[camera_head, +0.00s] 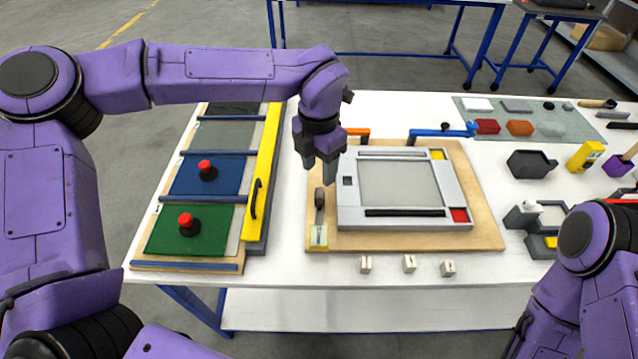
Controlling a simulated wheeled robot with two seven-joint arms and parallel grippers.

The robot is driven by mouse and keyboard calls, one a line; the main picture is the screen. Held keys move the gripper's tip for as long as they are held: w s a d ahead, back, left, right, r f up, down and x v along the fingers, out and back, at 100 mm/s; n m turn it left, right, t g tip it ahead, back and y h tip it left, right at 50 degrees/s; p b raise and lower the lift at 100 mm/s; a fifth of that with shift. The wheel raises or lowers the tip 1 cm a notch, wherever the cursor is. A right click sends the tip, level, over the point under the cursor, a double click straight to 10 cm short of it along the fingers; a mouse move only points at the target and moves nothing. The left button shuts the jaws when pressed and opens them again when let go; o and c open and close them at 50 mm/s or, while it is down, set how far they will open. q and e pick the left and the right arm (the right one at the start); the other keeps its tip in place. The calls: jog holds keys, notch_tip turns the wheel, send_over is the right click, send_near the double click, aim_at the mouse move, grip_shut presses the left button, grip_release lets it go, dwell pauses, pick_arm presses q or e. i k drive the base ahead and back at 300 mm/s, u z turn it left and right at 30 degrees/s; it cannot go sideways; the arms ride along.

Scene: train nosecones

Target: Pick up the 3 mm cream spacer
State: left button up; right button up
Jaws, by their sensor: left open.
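Three small cream blocks, which look like the spacers, stand in a row on the white table in front of the wooden board: a left one (366,264), a middle one (409,263) and a right one (448,268). Each has small dark marks on it, too small to read, so I cannot tell which is the 3 mm one. My left gripper (321,176) is open and empty, pointing down over the left part of the board, behind and to the left of the blocks. My right arm is at the lower right; its gripper does not show.
The wooden board (480,238) carries a grey frame (350,217), a dark-knobbed lever (319,203) and orange and blue clamps. At left is a rack of coloured panels with red knobs and a yellow bar (263,180). Dark bins stand at right. Table around the blocks is clear.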

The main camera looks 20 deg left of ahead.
aim_at(409, 263)
jog(key=k, duration=1)
